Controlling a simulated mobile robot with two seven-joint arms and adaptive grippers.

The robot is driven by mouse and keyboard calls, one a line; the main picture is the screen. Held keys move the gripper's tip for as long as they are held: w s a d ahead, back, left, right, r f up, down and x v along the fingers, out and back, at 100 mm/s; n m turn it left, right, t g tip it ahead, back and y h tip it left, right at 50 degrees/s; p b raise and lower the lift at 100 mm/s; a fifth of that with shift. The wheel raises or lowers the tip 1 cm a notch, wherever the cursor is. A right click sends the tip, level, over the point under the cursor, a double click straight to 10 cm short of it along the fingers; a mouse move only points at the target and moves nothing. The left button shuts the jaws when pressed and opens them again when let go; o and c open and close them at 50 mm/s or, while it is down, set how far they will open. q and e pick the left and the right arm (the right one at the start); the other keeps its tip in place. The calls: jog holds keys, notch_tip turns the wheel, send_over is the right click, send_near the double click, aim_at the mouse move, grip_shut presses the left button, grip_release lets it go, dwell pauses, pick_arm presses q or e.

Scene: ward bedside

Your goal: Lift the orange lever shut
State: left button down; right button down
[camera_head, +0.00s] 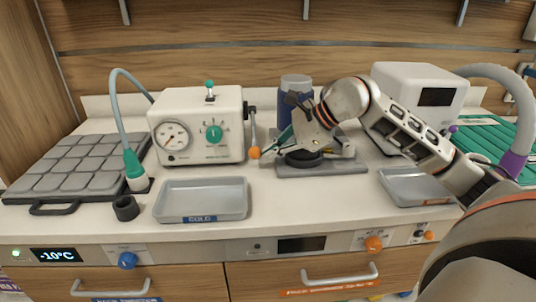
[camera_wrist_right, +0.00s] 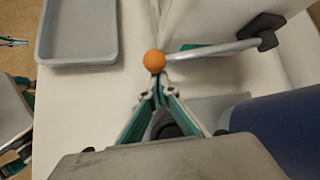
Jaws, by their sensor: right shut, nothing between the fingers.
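The orange lever is a thin metal rod with an orange ball end (camera_head: 254,153), on the right side of the white box with a round gauge (camera_head: 199,157). In the head view the rod hangs down from a dark pivot, with the ball low beside the box. My right gripper (camera_head: 268,150) is shut and empty, just right of the ball. In the right wrist view the fingertips (camera_wrist_right: 160,82) come together close to the orange ball (camera_wrist_right: 154,61); I cannot tell whether they touch it. The rod (camera_wrist_right: 215,47) runs from the ball to its dark pivot. My left gripper does not show in the head view.
A dark blue cylinder (camera_head: 297,96) stands behind my right gripper, near a grey base plate (camera_head: 345,167). A grey tray (camera_head: 203,211) lies in front of the gauge box. A smaller tray (camera_head: 415,190) and a white device (camera_head: 418,86) are to the right.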

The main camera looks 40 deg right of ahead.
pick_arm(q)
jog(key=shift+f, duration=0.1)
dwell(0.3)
